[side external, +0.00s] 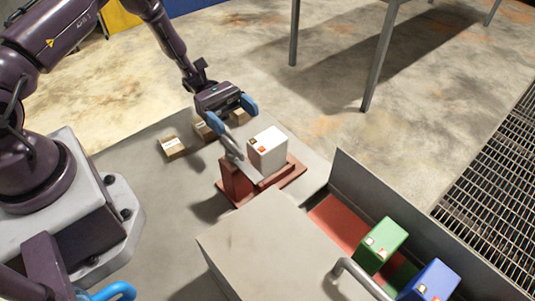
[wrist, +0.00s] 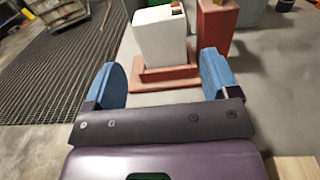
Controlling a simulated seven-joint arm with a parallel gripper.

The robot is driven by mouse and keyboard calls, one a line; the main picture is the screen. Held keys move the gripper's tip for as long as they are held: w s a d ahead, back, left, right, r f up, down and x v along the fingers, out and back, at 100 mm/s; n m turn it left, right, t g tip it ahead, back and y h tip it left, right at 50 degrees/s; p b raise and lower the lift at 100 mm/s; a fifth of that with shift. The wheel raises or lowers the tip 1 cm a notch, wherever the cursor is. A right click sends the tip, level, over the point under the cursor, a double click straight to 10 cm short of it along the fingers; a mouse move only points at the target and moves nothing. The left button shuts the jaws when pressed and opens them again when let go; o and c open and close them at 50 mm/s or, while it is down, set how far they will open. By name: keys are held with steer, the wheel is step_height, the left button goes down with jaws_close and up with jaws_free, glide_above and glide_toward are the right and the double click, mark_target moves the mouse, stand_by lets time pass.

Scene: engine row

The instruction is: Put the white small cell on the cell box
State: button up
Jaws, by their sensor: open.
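The white small cell (side external: 268,150) stands upright on a red stand (side external: 290,180), with small orange-brown terminals on its top. In the wrist view the white cell (wrist: 160,36) is straight ahead, between and beyond my fingers. My gripper (side external: 232,113) is open and empty, with blue fingertips, on the far left side of the cell; the gap (wrist: 162,76) between the fingers faces it. I see no contact. The open grey cell box (side external: 365,190) at the right holds a green cell (side external: 380,243) and a blue cell (side external: 432,281). A red section of its floor is bare.
A red block (wrist: 217,27) rises beside the cell. Small cardboard boxes (side external: 172,147) lie near my gripper. A grey cabinet (side external: 270,245) and a metal handle (side external: 358,277) stand in front of the cell box. A table leg (side external: 380,60) and floor grating (side external: 495,175) lie beyond.

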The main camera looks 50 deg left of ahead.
mark_target(276, 150)
steer(key=d, duration=1.2)
steer(key=shift+d, duration=0.1)
steer(key=shift+c, duration=0.5)
steer(key=shift+w+r, duration=0.1)
steer(key=shift+r, duration=0.05)
steer(key=c, duration=1.1)
